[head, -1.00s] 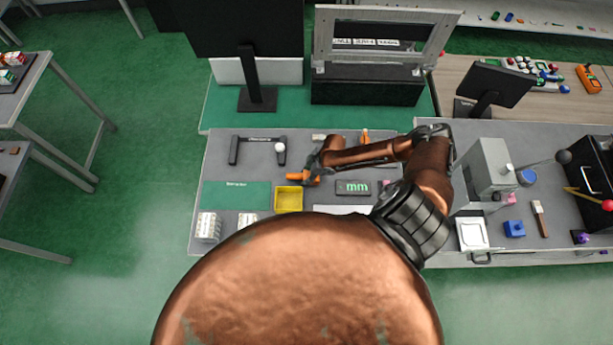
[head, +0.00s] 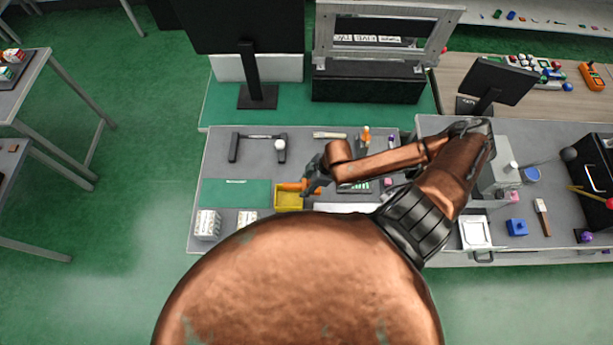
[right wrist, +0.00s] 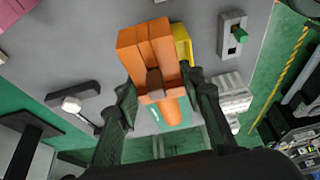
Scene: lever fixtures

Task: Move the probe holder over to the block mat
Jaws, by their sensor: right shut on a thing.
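The probe holder, an orange blocky piece (head: 291,187), is held by my right gripper (head: 309,188) above the back edge of the yellow bin. In the right wrist view the orange piece (right wrist: 147,50) sits between the two dark fingers of my right gripper (right wrist: 163,100), which is shut on it. The block mat, a flat green rectangle (head: 232,193), lies on the grey table just left of the bin and the orange piece. Part of it shows between the fingers in the right wrist view. My left gripper is not in view.
The yellow bin (head: 289,203) stands right of the mat. White boxes (head: 208,224) stand in front of the mat. A dark bracket with a white ball (head: 279,145) is behind it. Another orange item (head: 365,139) stands at the back right. The mat's top looks clear.

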